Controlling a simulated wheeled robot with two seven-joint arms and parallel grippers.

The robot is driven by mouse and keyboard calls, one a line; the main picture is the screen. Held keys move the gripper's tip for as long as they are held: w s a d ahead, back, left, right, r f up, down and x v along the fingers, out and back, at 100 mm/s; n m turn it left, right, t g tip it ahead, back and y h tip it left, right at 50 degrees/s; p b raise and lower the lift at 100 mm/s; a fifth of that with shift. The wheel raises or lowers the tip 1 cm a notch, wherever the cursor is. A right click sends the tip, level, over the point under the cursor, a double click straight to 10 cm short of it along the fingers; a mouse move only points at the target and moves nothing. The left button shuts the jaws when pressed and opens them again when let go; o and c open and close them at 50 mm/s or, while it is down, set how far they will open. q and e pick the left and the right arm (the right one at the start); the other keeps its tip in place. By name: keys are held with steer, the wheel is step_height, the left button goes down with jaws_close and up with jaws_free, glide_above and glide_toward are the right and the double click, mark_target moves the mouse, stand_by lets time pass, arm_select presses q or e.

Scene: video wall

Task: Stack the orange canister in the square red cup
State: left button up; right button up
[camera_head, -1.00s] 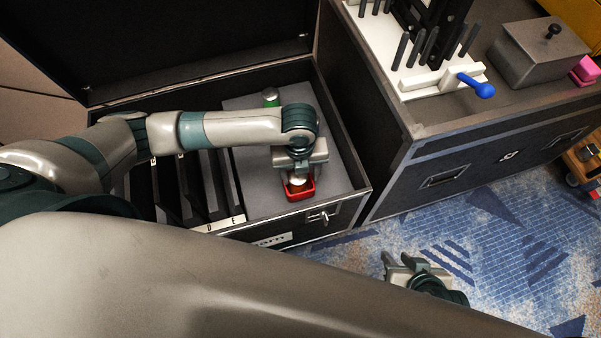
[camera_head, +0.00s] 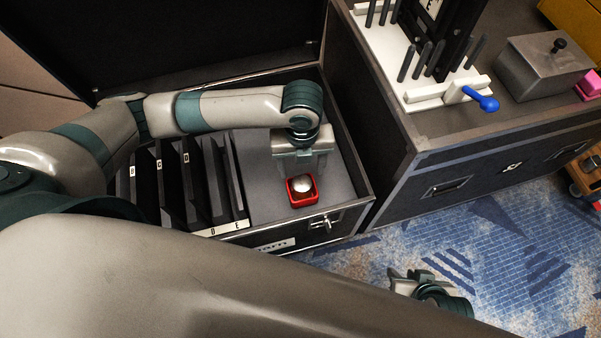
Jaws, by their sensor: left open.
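The square red cup (camera_head: 292,201) stands upright on the grey floor of the open black case, near its front wall. A round canister with a shiny silver top (camera_head: 301,184) sits inside the cup. Only its top shows, so its orange side is hardly visible. My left gripper (camera_head: 301,170) is open and empty, just behind and above the cup, apart from the canister. My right gripper (camera_head: 405,277) hangs low over the carpet at the lower right, away from the case. Its finger gap is too small to judge.
Black slotted dividers (camera_head: 185,185) fill the left of the case (camera_head: 352,205). A second case (camera_head: 480,130) at right carries a white rack with a blue-handled lever (camera_head: 482,101) and a grey lidded box (camera_head: 545,65). Blue patterned carpet (camera_head: 500,240) is free in front.

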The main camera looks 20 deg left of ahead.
arm_select(q)
step_height(320, 180, up, 4)
steer(key=shift+f, duration=0.2)
arm_select(e)
steer(key=shift+d+g, duration=0.3)
steer(key=shift+d, duration=0.2)
arm_select(q)
steer(key=shift+d, duration=0.1)
arm_select(e)
steer(key=shift+s+a, duration=0.1)
steer(key=shift+s, duration=0.1)
arm_select(q)
steer(key=shift+s, duration=0.1)
arm_select(e)
steer(key=shift+s, duration=0.1)
